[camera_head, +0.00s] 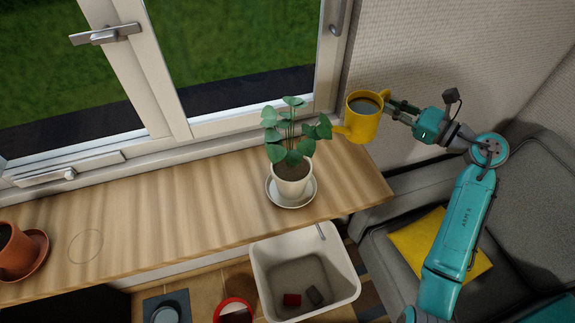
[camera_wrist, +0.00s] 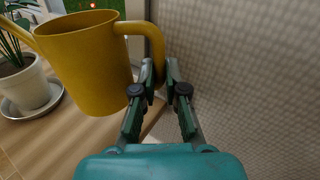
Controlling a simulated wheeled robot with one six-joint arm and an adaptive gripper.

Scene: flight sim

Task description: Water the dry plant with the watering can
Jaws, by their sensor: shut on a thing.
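The yellow watering can (camera_head: 362,122) is held in the air just right of the potted plant, above the right end of the wooden sill. Dark liquid shows inside it, and it looks roughly upright. My gripper (camera_head: 392,107) is shut on its handle; the wrist view shows the fingers (camera_wrist: 166,88) around the handle beside the yellow can (camera_wrist: 90,65). The can's spout points left toward the green plant (camera_head: 292,140), which stands in a white pot (camera_head: 292,178) on a white saucer (camera_head: 312,196). The white pot also shows in the wrist view (camera_wrist: 25,88), partly behind the can.
A terracotta pot (camera_head: 12,245) on a saucer stands at the sill's left end, its plant out of view. A white bin (camera_head: 345,285) with small items stands below the sill. The window (camera_head: 160,85) is behind; a grey sofa with a yellow cushion (camera_head: 410,240) is at right.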

